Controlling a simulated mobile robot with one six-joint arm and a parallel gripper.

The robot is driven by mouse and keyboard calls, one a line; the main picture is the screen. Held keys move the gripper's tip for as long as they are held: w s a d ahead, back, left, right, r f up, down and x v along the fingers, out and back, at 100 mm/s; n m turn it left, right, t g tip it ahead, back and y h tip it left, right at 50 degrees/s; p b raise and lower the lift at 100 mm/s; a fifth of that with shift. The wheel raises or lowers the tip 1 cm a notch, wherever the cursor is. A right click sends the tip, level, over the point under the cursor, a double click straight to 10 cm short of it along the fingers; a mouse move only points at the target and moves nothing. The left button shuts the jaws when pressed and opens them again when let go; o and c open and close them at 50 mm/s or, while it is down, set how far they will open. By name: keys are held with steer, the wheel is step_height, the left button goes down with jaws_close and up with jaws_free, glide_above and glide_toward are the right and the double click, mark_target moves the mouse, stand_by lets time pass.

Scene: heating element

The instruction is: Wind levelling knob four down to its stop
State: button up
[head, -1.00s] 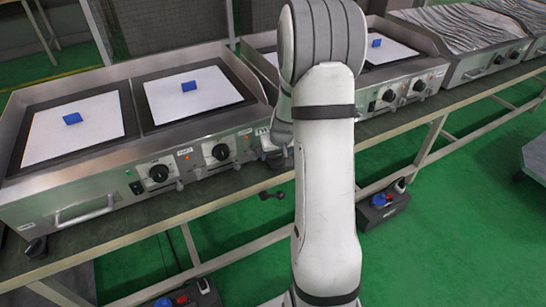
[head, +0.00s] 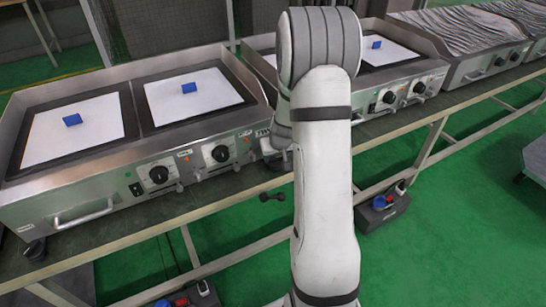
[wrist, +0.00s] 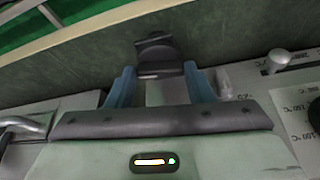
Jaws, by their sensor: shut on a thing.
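In the wrist view, my gripper (wrist: 158,74) has its two blue fingers on either side of a dark levelling knob (wrist: 157,50). The fingers are closed on the knob, whose dark top stands beyond the fingertips. In the head view my gripper (head: 273,150) is at the front right corner of the near griddle (head: 110,182), mostly hidden by my arm. The held knob cannot be made out there. Another dark levelling foot (head: 34,249) shows at the griddle's front left corner.
The griddle's front carries control dials (head: 159,174), small levers and a bar handle (head: 84,214). Blue blocks (head: 189,87) lie on its white plates. A black-ended part (head: 271,196) juts from the bench edge (head: 190,206). A second griddle stands to the right.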

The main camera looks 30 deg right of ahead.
steer(key=shift+o, duration=0.2)
steer(key=shift+f+n+b, duration=0.35)
steer(key=shift+n+b, duration=0.05)
steer(key=shift+b, duration=1.95)
steer(key=shift+r+n+y+b, duration=0.3)
steer(key=shift+n+b, duration=0.1)
steer(key=shift+b, duration=0.35)
steer(key=shift+c, duration=0.2)
steer(key=o, duration=1)
steer(key=shift+r, duration=0.1)
steer(key=p+v, duration=0.2)
steer(key=v, duration=0.5)
steer(key=shift+s+r, duration=0.2)
steer(key=shift+r, duration=0.1)
